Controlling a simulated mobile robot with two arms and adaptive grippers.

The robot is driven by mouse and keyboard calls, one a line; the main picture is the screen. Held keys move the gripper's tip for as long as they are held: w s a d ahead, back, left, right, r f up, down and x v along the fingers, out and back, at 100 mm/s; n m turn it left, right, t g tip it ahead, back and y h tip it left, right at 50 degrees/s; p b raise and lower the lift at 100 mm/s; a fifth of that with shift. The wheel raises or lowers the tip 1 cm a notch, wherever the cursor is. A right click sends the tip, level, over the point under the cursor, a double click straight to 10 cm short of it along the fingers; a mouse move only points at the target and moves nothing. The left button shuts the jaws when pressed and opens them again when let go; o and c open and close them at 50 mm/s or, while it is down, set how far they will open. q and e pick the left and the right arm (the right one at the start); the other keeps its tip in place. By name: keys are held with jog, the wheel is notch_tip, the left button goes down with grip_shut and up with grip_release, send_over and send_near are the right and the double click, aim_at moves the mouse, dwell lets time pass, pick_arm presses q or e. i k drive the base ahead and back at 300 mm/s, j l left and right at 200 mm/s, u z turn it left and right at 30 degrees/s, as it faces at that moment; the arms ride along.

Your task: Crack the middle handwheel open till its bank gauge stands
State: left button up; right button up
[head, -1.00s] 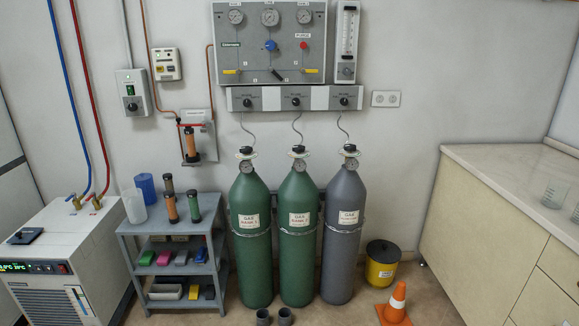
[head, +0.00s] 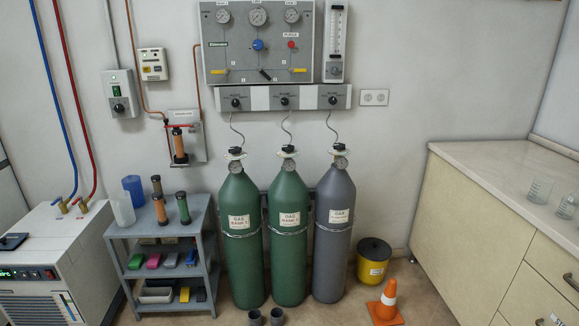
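The middle handwheel (head: 288,148) is a small black knob on top of the middle green cylinder (head: 288,235), with a thin hose rising behind it. A small round gauge (head: 288,164) sits on that cylinder's neck; its needle is too small to read. The grey wall panel (head: 215,62) carries three round gauges: left (head: 223,16), middle (head: 258,16) and right (head: 291,15). Their needles cannot be read. A second green cylinder (head: 240,245) stands to the left and a grey cylinder (head: 333,240) to the right, each with its own black handwheel. Neither gripper is in view.
Two small grey cups (head: 266,318) stand on the floor before the cylinders. A grey shelf cart (head: 165,235) is at left, a yellow bin (head: 373,262) and orange cone (head: 387,303) at right. A long counter (head: 480,185) lines the right side.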

aim_at(287, 147)
jog(key=i+l+u, duration=0.35)
jog(key=i, duration=0.25)
jog(key=i+l+u, duration=0.35)
jog(key=i, duration=0.2)
